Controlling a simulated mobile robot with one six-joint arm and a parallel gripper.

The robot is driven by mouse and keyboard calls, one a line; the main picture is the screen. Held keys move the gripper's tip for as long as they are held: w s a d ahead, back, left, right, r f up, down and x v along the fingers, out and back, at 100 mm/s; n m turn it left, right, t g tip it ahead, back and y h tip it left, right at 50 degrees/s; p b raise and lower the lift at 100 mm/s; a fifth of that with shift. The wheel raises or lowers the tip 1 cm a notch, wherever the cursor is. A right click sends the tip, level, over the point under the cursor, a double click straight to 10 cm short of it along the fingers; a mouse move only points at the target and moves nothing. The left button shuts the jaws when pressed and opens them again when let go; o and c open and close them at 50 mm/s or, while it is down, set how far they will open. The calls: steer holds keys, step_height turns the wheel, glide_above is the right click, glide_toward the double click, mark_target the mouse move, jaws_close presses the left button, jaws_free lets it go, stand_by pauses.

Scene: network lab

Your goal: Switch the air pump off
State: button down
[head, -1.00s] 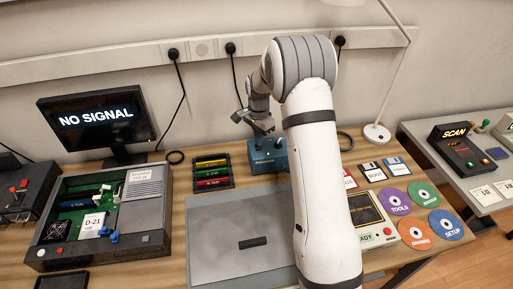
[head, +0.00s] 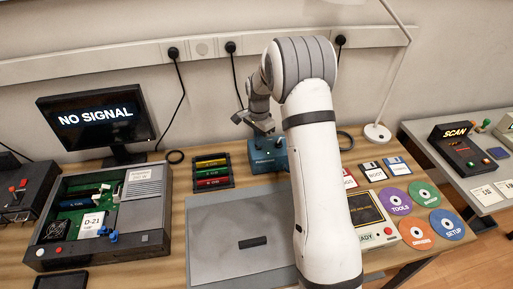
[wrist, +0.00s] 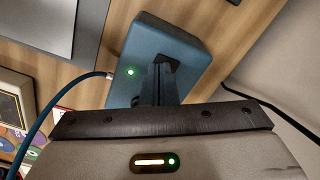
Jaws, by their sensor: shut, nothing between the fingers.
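The air pump, a small blue box (head: 268,160), stands at the back of the wooden bench, right of the cartridge rack. In the wrist view its blue casing (wrist: 196,66) fills the upper middle, with a lit green lamp (wrist: 131,72) and a blue hose at its left side. My gripper (head: 264,131) is right at the top of the pump, pointing down. In the wrist view its shut fingers (wrist: 162,72) lie in front of the pump's middle and hold nothing. They hide that part of the pump, so I cannot make out its switch or any contact.
A cartridge rack (head: 212,172) stands close left of the pump. A grey mat (head: 235,220) lies in front. Disks and floppies lie to the right, past my arm. The wall with its cable trunking (head: 130,64) is behind, and a dark cable hangs near the pump.

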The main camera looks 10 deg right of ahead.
steer(key=shift+f+b, duration=0.4)
steer(key=shift+f, duration=0.3)
steer(key=shift+r, duration=0.15)
steer(key=shift+r+p, duration=1.95)
steer(key=shift+r, duration=1.45)
